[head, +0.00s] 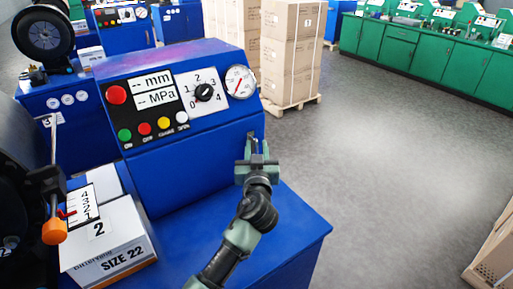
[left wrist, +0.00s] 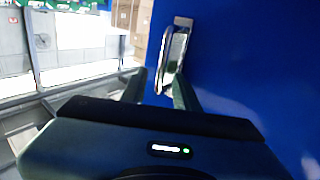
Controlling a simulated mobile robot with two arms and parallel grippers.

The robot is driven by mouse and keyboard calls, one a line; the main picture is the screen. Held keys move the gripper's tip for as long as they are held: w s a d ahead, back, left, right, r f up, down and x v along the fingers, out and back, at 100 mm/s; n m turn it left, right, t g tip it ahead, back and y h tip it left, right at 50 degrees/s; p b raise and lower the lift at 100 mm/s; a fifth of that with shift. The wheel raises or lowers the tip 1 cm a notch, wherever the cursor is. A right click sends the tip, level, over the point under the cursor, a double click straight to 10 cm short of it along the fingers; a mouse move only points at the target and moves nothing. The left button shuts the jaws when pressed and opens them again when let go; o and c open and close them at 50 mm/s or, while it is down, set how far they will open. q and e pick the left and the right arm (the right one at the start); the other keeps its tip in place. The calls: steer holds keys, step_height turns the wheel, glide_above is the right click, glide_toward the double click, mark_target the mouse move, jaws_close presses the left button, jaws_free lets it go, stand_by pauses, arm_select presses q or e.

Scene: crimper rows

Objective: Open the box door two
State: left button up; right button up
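The blue crimper box (head: 190,150) stands in the middle of the head view, with its control panel facing me. On its right side is a metal handle (head: 253,139), small and partly hidden by my gripper. In the left wrist view the silver bar handle (left wrist: 173,55) stands on a flat blue panel (left wrist: 240,60), and no door gap shows. My left gripper (head: 257,162) is open at the handle; its fingertips (left wrist: 160,82) lie either side of the handle's near end in that view. I cannot tell whether they touch it. My right gripper is not in view.
A white "SIZE 22" carton (head: 108,245) marked 2 sits on the left of the blue bench (head: 290,225). An orange-tipped lever (head: 54,231) is beside it. Stacked cartons (head: 290,50) stand on a pallet behind. The grey floor (head: 390,150) at right is clear.

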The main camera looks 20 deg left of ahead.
arm_select(q)
steer(key=shift+c, duration=0.2)
jaws_close()
stand_by(1.1)
